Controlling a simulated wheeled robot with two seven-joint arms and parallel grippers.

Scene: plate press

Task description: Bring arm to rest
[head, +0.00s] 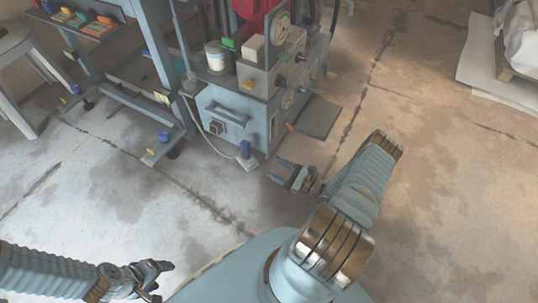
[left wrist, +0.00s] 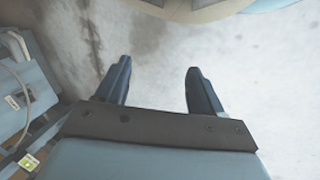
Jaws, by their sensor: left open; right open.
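My left gripper (head: 157,273) is at the lower left of the head view, low over the concrete floor and beside my base. In the left wrist view its two dark fingers (left wrist: 157,88) stand apart with nothing between them but pale floor. My right gripper (head: 281,172) is near the middle of the head view, at the end of my bent right arm. Its fingers point left and stand apart, with no object seen between them. It is in front of the blue machine (head: 235,118), and I see floor between them.
The blue machine carries a white can (head: 216,58) and knobs. A dark pedal plate (head: 316,117) juts out at its right foot. A blue-framed bench (head: 140,58) and a grey stool (head: 22,60) stand at the left. A white-covered pallet (head: 490,65) is far right. The right floor is clear.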

